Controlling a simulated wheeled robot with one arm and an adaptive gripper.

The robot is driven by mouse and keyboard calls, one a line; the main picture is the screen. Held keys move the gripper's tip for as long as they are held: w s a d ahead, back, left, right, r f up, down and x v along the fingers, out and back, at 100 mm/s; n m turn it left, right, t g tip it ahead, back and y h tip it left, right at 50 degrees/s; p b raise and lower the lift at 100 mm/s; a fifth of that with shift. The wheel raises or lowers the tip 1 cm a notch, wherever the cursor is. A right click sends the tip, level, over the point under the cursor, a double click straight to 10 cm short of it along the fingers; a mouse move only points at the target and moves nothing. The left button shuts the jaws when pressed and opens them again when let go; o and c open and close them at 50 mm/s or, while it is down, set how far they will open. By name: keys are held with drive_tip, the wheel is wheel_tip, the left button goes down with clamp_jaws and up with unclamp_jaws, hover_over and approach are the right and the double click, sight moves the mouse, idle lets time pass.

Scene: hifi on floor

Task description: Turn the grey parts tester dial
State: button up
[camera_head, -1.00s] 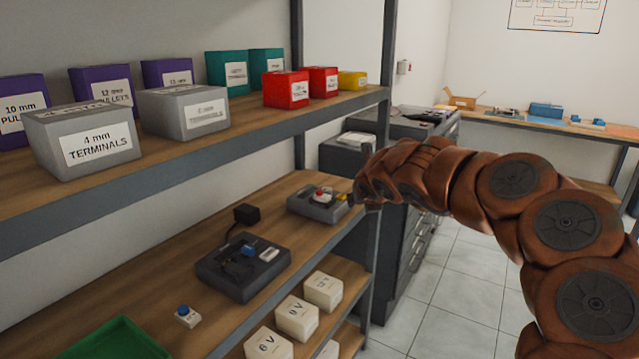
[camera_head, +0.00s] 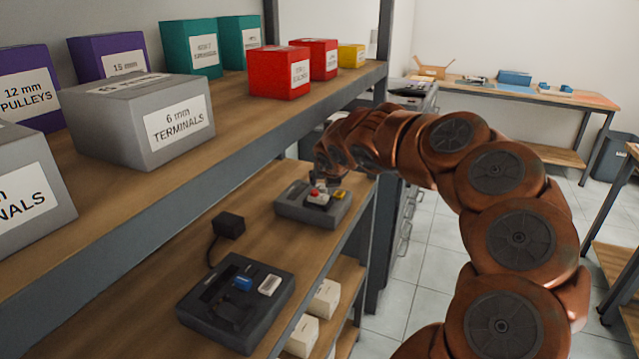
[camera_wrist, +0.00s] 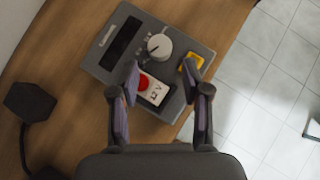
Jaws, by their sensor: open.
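The grey parts tester (camera_head: 300,207) sits on the middle wooden shelf, near its far end. In the wrist view the tester (camera_wrist: 106,66) shows a dark display strip, a round light grey dial (camera_wrist: 159,46), a yellow piece (camera_wrist: 191,66) and a white block with a red button (camera_wrist: 150,88). My gripper (camera_wrist: 164,78) is open over the near side of the tester, its fingers on either side of the white block in the picture. The dial lies beyond the fingertips, with nothing held. In the head view my gripper (camera_head: 322,180) hides the dial.
A second dark device (camera_head: 235,300) with blue and white parts stands nearer on the same shelf. A black adapter (camera_head: 229,224) lies behind it. The upper shelf (camera_head: 240,115) carries several labelled boxes. A shelf post (camera_head: 385,40) stands close to my arm.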

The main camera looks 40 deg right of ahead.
sight(321, 186)
drive_tip(key=shift+p+x, duration=0.45)
drive_tip(key=shift+x, duration=3.05)
drive_tip(key=c, duration=0.9)
